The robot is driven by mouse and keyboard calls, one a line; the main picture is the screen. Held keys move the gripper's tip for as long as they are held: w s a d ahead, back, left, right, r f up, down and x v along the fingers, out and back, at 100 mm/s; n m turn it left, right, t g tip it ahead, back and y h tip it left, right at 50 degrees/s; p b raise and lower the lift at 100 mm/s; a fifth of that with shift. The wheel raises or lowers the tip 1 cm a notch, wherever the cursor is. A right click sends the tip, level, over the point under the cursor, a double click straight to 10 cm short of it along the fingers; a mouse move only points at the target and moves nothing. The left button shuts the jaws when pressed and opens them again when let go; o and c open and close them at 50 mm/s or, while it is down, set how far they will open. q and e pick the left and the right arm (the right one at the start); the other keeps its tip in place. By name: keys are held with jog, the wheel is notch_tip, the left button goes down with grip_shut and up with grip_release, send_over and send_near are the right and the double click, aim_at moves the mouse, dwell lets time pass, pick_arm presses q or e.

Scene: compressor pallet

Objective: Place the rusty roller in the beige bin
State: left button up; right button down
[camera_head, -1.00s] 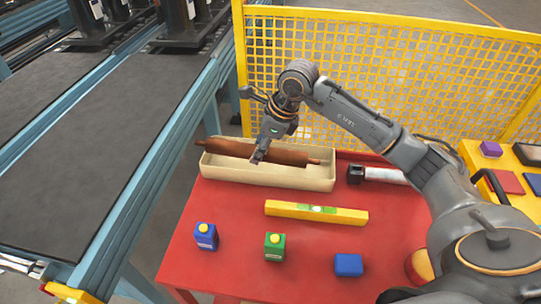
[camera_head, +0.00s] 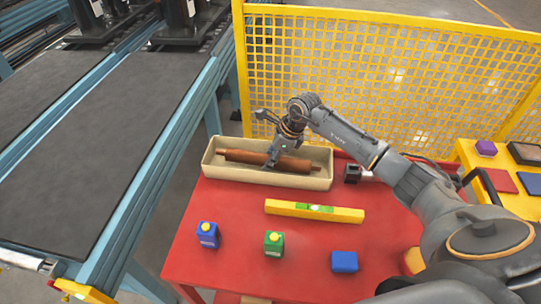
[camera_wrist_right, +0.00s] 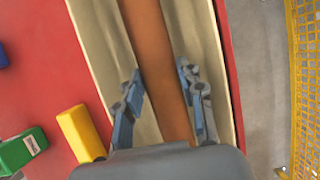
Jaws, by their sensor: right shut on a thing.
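The rusty roller (camera_head: 241,157) is a long brown cylinder with thin end pins. It lies lengthwise inside the beige bin (camera_head: 250,177), low between its long walls. My right gripper (camera_head: 270,165) reaches down into the bin and is shut on the roller's middle. In the right wrist view the roller (camera_wrist_right: 152,45) runs between the two fingers (camera_wrist_right: 161,80), with the bin's wall (camera_wrist_right: 95,35) alongside. The roller's underside and its contact with the bin floor are hidden. My left gripper is not in view.
A yellow mesh fence (camera_head: 400,70) rises behind; a conveyor (camera_head: 90,150) runs at left.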

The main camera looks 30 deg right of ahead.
jog(key=c, duration=0.8)
grip_release()
jog(key=shift+f, duration=0.1)
jog(key=shift+r, duration=0.35)
jog(key=b+v, duration=0.2)
jog(key=v, duration=0.9)
jog(key=shift+s+r, duration=0.15)
jog(key=shift+r, duration=0.15)
